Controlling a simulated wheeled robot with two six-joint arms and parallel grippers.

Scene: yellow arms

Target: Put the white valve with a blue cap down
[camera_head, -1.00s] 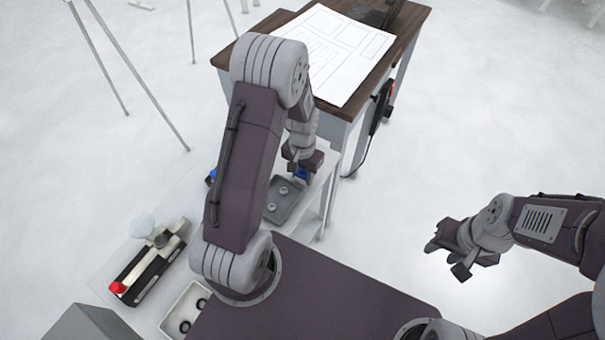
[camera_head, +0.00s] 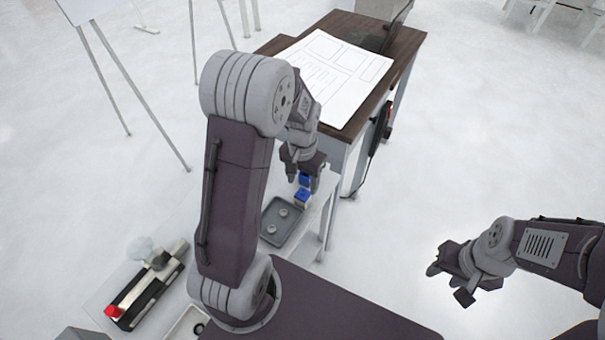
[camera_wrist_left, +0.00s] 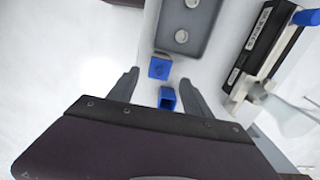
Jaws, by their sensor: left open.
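Two small blue-topped pieces stand close together on the white table beside the grey tray. The one nearer the tray, a blue cap on a pale body (camera_head: 302,198), also shows in the left wrist view (camera_wrist_left: 159,68), just past my fingertips. The other blue piece (camera_head: 305,180) shows in the left wrist view (camera_wrist_left: 167,99) between my left fingers, apart from both. I cannot tell which is the named valve. My left gripper (camera_head: 303,182) is open above them; its spread fingers also show in the wrist view (camera_wrist_left: 157,82). My right gripper (camera_head: 449,284) is open and empty, over the floor at right.
The grey tray (camera_head: 268,236) holds two round pale pieces. A black device with a red end (camera_head: 140,295) lies at the table's left. A wooden desk (camera_head: 409,50) with a paper sheet (camera_head: 335,60) stands just behind my left gripper.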

